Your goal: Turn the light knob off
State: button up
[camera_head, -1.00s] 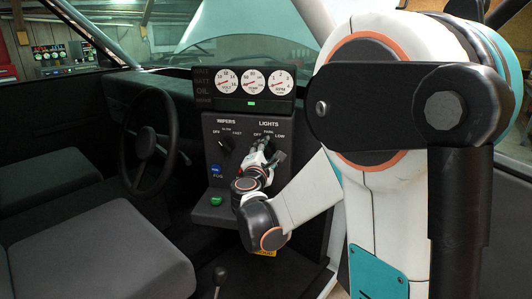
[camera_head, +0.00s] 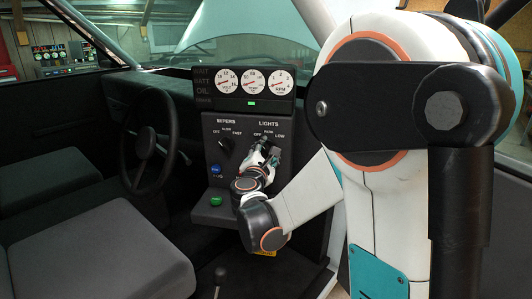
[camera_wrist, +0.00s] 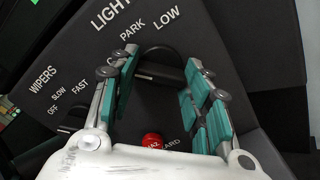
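The light knob (camera_wrist: 162,66) is a round black knob with a raised bar, under the LIGHTS label with PARK and LOW around it. In the wrist view it lies between the fingertips of my gripper (camera_wrist: 160,70). The fingers with teal pads are open and spread to either side; I cannot tell whether either pad touches the knob. In the head view my gripper (camera_head: 267,153) is at the lower side of the light knob (camera_head: 265,141), covering part of it. Which label the knob points at is hard to tell.
A red hazard button (camera_wrist: 152,141) sits below the knob, between the fingers. The wiper knob (camera_head: 226,145) is to the left on the same dark panel (camera_head: 214,178), with blue (camera_head: 216,169) and green (camera_head: 216,201) buttons below. Gauges (camera_head: 253,82) stand above; a steering wheel (camera_head: 147,145) is farther left.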

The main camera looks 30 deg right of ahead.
jog(key=o, duration=0.3)
jog(key=v, duration=1.2)
jog(key=s+f+m+g+y, duration=0.4)
jog(key=s+f+m+g, duration=0.1)
jog(key=s+m, duration=0.5)
jog(key=s+a+f+m+y, duration=0.1)
jog(key=s+a+m+y, duration=0.1)
jog(key=s+a, duration=0.2)
jog(key=s+a+f+m+g+y, duration=0.1)
jog(key=s+a+m+y, duration=0.2)
jog(key=s+a, duration=0.1)
jog(key=s+a+f+m+y, duration=0.1)
jog(key=s+a+m+y, duration=0.1)
jog(key=s+a+m, duration=0.1)
jog(key=shift+s+a+f+g+y, duration=0.3)
jog(key=shift+s+a+g, duration=0.15)
jog(key=shift+s, duration=0.15)
